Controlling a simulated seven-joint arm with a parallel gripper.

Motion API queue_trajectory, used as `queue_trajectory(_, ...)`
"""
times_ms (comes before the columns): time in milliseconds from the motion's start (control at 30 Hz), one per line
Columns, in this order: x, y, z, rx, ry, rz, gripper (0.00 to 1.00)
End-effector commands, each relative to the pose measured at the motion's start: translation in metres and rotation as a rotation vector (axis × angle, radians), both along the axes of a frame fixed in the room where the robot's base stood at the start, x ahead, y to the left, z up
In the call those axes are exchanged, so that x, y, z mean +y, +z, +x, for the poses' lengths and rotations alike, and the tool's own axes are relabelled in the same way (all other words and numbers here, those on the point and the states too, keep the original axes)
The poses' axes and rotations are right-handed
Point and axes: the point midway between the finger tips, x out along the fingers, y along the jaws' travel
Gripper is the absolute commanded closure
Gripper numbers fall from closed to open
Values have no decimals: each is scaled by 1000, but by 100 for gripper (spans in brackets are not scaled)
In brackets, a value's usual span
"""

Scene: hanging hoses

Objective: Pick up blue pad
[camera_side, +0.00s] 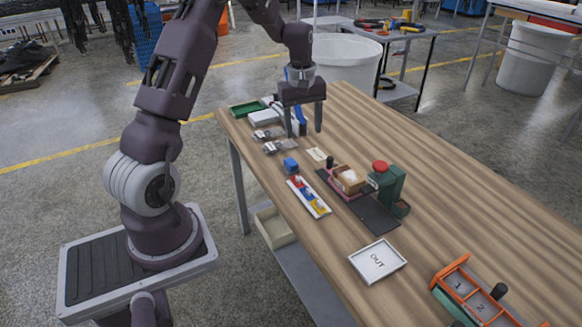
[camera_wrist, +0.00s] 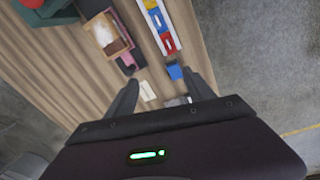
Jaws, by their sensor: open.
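A small blue block (camera_side: 290,165) sits on the wooden table just behind a narrow white tray; it also shows in the wrist view (camera_wrist: 174,71). The white tray (camera_side: 323,213) holds red, blue and yellow pieces, among them a flat blue piece (camera_wrist: 155,19). I cannot tell for certain which blue item is the pad. My gripper (camera_side: 304,130) points down above the table, farther back than the blue block. In the wrist view its fingers (camera_wrist: 160,84) are spread apart, with the blue block beyond them. Nothing is visibly held.
A pinkish box (camera_side: 345,182) with white contents and a green device with a red top (camera_side: 388,185) stand right of the tray. An "OUT" tray (camera_side: 377,260) lies nearer. Clear packets (camera_side: 270,135) and a green tray (camera_side: 246,108) are at the far end.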

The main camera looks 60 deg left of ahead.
Motion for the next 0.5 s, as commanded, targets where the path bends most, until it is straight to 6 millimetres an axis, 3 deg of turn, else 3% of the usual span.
queue_trajectory(33,21,-31,-1,29,77,-16,38)
queue_trajectory(133,47,-71,-5,59,191,-34,38)
queue_trajectory(267,59,-96,-8,74,243,-40,38)
queue_trajectory(500,54,-134,-7,77,241,-43,38)
